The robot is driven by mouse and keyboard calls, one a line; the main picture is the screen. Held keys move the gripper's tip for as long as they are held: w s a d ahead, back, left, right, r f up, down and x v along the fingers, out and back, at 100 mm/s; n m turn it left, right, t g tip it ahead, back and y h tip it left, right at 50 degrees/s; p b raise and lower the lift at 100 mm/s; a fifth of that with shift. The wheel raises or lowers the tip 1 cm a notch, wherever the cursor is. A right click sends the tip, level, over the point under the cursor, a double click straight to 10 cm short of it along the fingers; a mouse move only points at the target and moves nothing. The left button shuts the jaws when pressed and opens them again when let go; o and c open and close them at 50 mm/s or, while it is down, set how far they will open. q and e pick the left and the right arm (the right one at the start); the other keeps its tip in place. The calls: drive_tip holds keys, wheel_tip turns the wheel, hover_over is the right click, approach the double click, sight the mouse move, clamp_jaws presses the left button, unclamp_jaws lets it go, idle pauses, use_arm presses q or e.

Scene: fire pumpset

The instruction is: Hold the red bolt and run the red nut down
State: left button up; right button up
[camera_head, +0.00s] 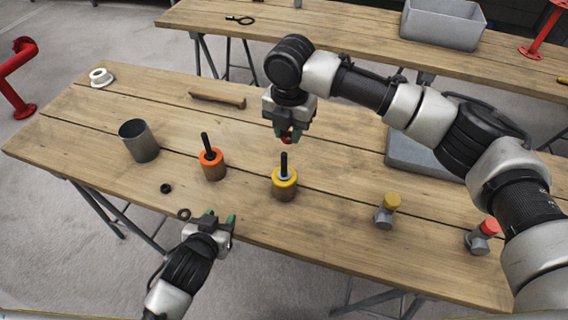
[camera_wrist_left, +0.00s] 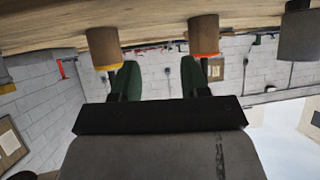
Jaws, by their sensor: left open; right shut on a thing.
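The bolt with the red-orange collar (camera_head: 211,157) stands upright in a wooden block, its black shank pointing up; the block also shows upside down in the left wrist view (camera_wrist_left: 203,35). My left gripper (camera_head: 220,217) is open and empty at the table's front edge, in front of that block and apart from it. My right gripper (camera_head: 287,134) points down, shut on a small red nut (camera_head: 287,141), mostly hidden by the fingers. It is in the air above and behind the yellow-collared bolt (camera_head: 284,176), which also stands in a wooden block (camera_wrist_left: 103,45).
A grey metal cup (camera_head: 139,142) stands left of the red bolt. A black nut (camera_head: 166,188) and a dark ring (camera_head: 184,213) lie in front. Yellow-capped (camera_head: 387,211) and red-capped (camera_head: 482,237) fittings stand right. A wooden handle (camera_head: 217,99) and white spool (camera_head: 101,78) lie farther back.

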use_arm(q)
wheel_tip(320, 180, up, 5)
drive_tip(key=w+d+t+h, duration=0.1)
drive_tip(key=w+d+t, duration=0.1)
use_arm(e)
drive_tip(key=shift+w+a+r+n, duration=0.45)
drive_tip(key=shift+r+n, duration=0.15)
drive_tip(key=shift+n, duration=0.3)
drive_tip(key=shift+f, duration=0.1)
use_arm(q)
drive_tip(key=m+h, duration=0.5)
drive_tip(key=h, duration=0.2)
approach(282, 162)
drive_tip(key=shift+s+a+f+t, duration=0.3)
drive_tip(key=shift+s+t, duration=0.1)
drive_tip(key=shift+s, duration=0.25)
use_arm(e)
drive_tip(key=shift+s, duration=0.1)
use_arm(q)
drive_tip(key=shift+n, duration=0.3)
drive_tip(key=x, duration=1.2)
drive_tip(key=shift+d+r, duration=0.1)
drive_tip(key=shift+d, duration=0.05)
clamp_jaws()
